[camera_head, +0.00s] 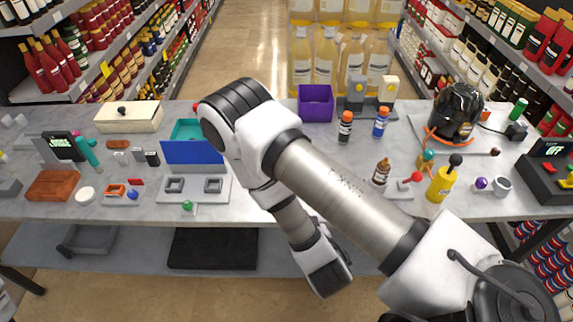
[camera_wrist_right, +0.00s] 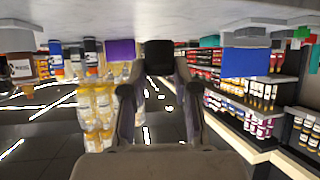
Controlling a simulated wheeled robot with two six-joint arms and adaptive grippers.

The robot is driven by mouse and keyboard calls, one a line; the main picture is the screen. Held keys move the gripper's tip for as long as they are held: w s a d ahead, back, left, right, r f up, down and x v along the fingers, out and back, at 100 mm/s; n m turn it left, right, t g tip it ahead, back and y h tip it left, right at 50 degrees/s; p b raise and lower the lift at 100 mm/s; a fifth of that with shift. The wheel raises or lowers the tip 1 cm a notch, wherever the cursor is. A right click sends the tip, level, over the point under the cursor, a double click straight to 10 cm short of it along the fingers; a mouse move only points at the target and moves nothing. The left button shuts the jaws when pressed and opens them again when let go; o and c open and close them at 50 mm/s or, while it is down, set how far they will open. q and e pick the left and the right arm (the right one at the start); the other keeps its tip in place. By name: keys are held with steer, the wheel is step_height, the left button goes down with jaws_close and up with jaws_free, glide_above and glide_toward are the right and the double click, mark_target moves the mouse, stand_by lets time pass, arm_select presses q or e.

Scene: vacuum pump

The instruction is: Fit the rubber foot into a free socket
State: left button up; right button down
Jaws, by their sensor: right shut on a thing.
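My right gripper (camera_wrist_right: 158,75) shows in the right wrist view, its two fingers either side of a black, blocky piece (camera_wrist_right: 159,54), which I take for the rubber foot. The fingers are shut on it. That view is upside down, with the grey tabletop along its top. In the head view my right arm crosses the middle and covers part of the table; the gripper itself cannot be made out. A pale plate (camera_head: 193,197) with two square grey frames lies left of the arm; I cannot tell whether these are the sockets. My left gripper is not in view.
A blue panel (camera_head: 192,152) stands behind the plate. A black machine (camera_head: 456,110) sits at back right. The left of the table is cluttered.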

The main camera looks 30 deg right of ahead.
steer(key=w+d+f+b, duration=0.1)
steer(key=w+b, duration=0.1)
steer(key=w+d+b, duration=0.2)
steer(key=b, duration=0.1)
steer(key=w+d+f+b, duration=0.1)
steer(key=w+d+b, duration=0.1)
steer(key=b, duration=0.1)
steer(key=shift+w+f, duration=0.15)
steer(key=shift+f, duration=0.15)
steer(key=shift+w+d+r+b, duration=0.2)
steer(key=shift+w+d+b, duration=0.2)
steer(key=shift+w+d, duration=0.15)
steer(key=shift+w+d+r+b, duration=0.2)
steer(key=shift+w+d+b, duration=0.2)
steer(key=shift+w, duration=0.25)
steer(key=shift+w+d+r+p, duration=0.45)
steer(key=shift+w+p, duration=0.15)
steer(key=shift+p, duration=0.4)
steer(key=w+d, duration=0.1)
steer(key=w+d+f+p, duration=0.1)
steer(key=shift+w+d, duration=0.25)
steer(key=shift+w, duration=0.15)
step_height(320, 180, down, 3)
steer(key=shift+s+a+f+p, duration=0.1)
steer(key=shift+a+p, duration=0.05)
steer(key=shift+p, duration=0.15)
steer(key=shift+f, duration=0.3)
steer(key=c, duration=0.9)
jaws_free()
steer(key=shift+o, duration=0.2)
